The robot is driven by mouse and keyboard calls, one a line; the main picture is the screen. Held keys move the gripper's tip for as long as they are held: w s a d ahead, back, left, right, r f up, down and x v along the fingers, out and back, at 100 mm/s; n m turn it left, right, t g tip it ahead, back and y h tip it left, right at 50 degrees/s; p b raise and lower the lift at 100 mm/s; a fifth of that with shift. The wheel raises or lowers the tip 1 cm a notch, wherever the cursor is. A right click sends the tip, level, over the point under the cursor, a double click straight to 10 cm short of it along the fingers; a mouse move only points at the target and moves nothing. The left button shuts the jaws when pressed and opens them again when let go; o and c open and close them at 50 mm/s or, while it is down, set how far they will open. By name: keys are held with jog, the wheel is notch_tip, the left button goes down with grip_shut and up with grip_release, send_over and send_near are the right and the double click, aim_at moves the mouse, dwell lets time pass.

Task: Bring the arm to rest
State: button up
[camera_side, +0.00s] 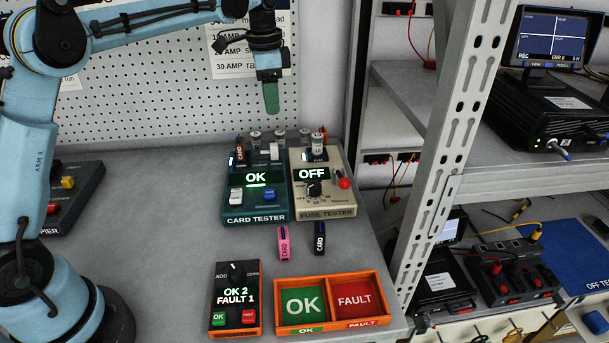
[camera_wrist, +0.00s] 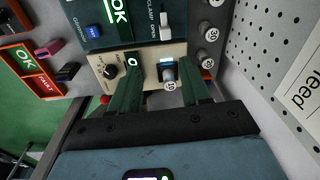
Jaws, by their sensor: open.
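My gripper (camera_side: 269,100) hangs from the raised arm, fingers down, in front of the pegboard and well above the bench. In the wrist view its two green fingers (camera_wrist: 161,80) stand apart with nothing held between them. Beyond them shows the cream fuse tester (camera_wrist: 103,78), with a small fuse part (camera_wrist: 168,78) on it. In the side view the fuse tester (camera_side: 330,197) reads OFF and stands beside the green card tester (camera_side: 255,205), which reads OK. A brown card (camera_side: 239,150) stands at the card tester's back left.
A pink card (camera_side: 283,244) and a black card (camera_side: 319,239) stand before the testers. The orange OK/FAULT tray (camera_side: 328,279) looks empty. The counter (camera_side: 236,270) reads OK 2, FAULT 1. A metal rack post (camera_side: 455,130) rises at right.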

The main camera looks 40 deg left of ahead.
jog(key=s+d+f+n+t, duration=0.2)
jog(key=s+d+n+t, duration=0.1)
jog(key=s, duration=0.7)
jog(key=s+d+f+n+t, duration=0.2)
jog(key=s+n, duration=0.3)
jog(key=s, duration=0.6)
jog(key=shift+s+d+f+t, duration=0.2)
jog(key=shift+d+f+t, duration=0.15)
jog(key=shift+t, duration=0.35)
